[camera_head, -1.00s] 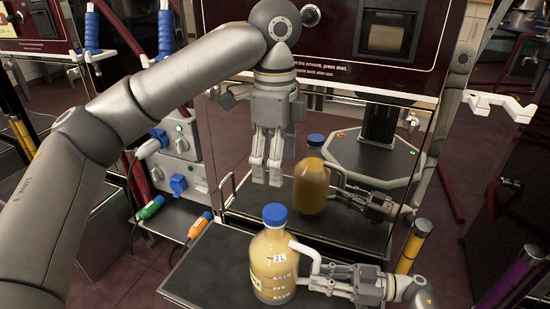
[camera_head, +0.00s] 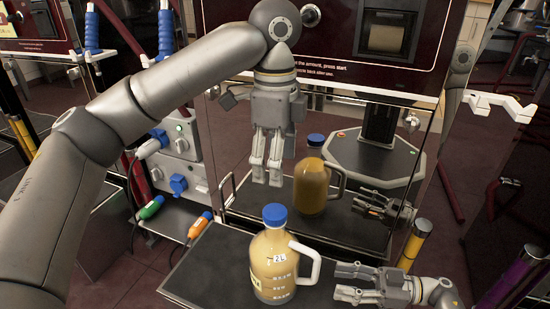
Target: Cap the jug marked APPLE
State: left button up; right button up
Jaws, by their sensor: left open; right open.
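A jug (camera_head: 272,262) of amber liquid with a white handle and a "2L" mark stands upright on the dark shelf in front of the machine. A blue cap (camera_head: 274,215) sits on its neck. A yellow label shows only in part at its left side, and I cannot read it. My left gripper (camera_head: 266,176) is open and empty, pointing down behind and above the jug. My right gripper (camera_head: 338,283) is open and empty, to the right of the jug's handle and apart from it.
The dark shelf (camera_head: 205,270) has bare room left of the jug. The shiny machine panel behind mirrors the jug (camera_head: 311,187) and my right gripper. A socket box (camera_head: 178,150) and green and orange connectors (camera_head: 199,226) are at the left. A yellow-banded post (camera_head: 413,245) stands at the right.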

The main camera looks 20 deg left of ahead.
jog(key=d, duration=0.6)
jog(key=shift+w, duration=0.35)
